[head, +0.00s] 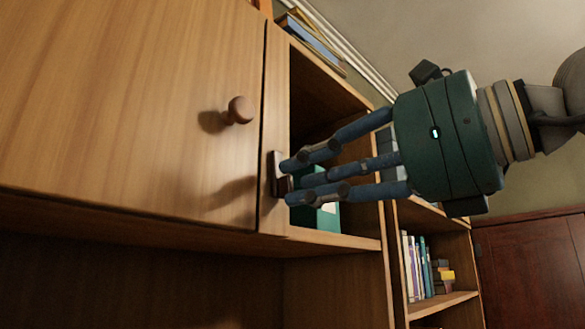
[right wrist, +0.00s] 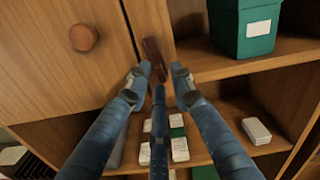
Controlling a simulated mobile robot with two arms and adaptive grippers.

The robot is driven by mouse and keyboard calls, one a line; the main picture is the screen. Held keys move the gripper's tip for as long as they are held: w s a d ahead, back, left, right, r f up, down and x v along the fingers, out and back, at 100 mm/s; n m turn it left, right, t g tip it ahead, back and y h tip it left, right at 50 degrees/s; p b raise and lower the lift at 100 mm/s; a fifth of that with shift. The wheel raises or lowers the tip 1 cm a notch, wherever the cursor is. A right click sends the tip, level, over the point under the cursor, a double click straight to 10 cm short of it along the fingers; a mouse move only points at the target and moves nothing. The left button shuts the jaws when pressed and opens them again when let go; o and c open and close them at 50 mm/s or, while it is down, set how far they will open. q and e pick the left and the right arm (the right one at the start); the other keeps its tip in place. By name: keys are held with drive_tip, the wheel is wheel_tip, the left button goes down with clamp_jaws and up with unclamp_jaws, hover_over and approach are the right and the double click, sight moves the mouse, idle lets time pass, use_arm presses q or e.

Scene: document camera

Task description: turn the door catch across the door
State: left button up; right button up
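The wooden cabinet door (head: 130,90) with its round knob (head: 239,110) fills the left of the head view and looks closed. The small dark brown door catch (head: 281,186) is on the narrow post just right of the door's edge. In the right wrist view the catch (right wrist: 153,55) lies lengthwise along the post, beside the door seam. My right gripper (head: 292,181) reaches in from the right with its fingertips at the catch. Its fingers are apart, with the catch between them; contact is unclear. The fingers partly hide the catch in the head view. My left gripper is not in view.
Right of the post is an open shelf compartment with a green box (right wrist: 247,25) with a white label. A lower shelf holds a white box (right wrist: 256,131) and several small boxes. A bookcase with books (head: 417,265) stands farther right.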

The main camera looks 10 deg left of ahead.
drive_tip(key=shift+w+a, duration=0.15)
clamp_jaws()
drive_tip(key=shift+r+n+p, duration=0.15)
drive_tip(key=shift+n+p, duration=0.2)
drive_tip(key=shift+n, duration=1.15)
